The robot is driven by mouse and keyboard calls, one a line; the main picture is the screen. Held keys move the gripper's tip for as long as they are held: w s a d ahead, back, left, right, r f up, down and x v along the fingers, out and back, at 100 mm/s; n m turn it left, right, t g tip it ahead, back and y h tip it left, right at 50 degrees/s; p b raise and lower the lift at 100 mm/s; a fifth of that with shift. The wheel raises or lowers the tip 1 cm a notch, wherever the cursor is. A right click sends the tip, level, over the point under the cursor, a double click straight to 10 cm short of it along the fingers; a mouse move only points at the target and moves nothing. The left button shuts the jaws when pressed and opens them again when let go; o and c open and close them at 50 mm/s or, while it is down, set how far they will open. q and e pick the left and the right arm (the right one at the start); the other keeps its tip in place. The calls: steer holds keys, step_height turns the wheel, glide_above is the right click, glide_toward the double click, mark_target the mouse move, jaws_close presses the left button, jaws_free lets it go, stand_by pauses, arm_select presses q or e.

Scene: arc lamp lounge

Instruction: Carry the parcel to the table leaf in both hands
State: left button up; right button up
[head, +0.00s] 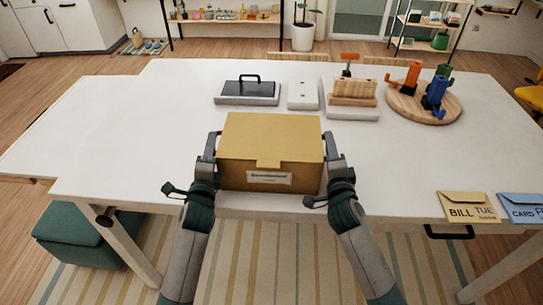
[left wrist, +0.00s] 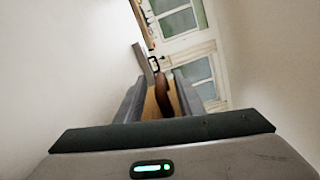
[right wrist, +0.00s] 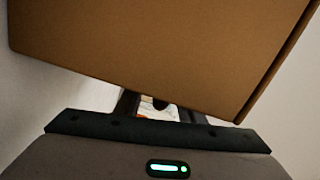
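The parcel (head: 270,139) is a tan cardboard box with a lid flap and a white label on its front. It is upright at the table's near edge, between my two grippers. Whether its base touches the tabletop is unclear. My left gripper (head: 211,146) is at its left side and my right gripper (head: 332,146) at its right side. Both wrist views show a gap between the fingers. The parcel (right wrist: 165,50) fills the upper right wrist view. In the left wrist view a brown shape (left wrist: 163,95) shows between the fingers. The table leaf (head: 50,125) is bare at the left.
Behind the parcel stand a dark-topped tray with a handle (head: 247,90), a white block (head: 303,95), a wooden rack (head: 354,92) and a round board (head: 425,112) with coloured holders. Envelopes (head: 468,207) lie front right. A green ottoman (head: 85,240) is below left. The left tabletop is clear.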

arm_select(q)
steer(key=shift+w, duration=0.2)
arm_select(e)
steer(key=shift+w, duration=0.15)
arm_select(q)
jaws_close()
arm_select(e)
jaws_close()
arm_select(q)
steer(key=shift+r, duration=0.2)
arm_select(e)
steer(key=shift+r, duration=0.15)
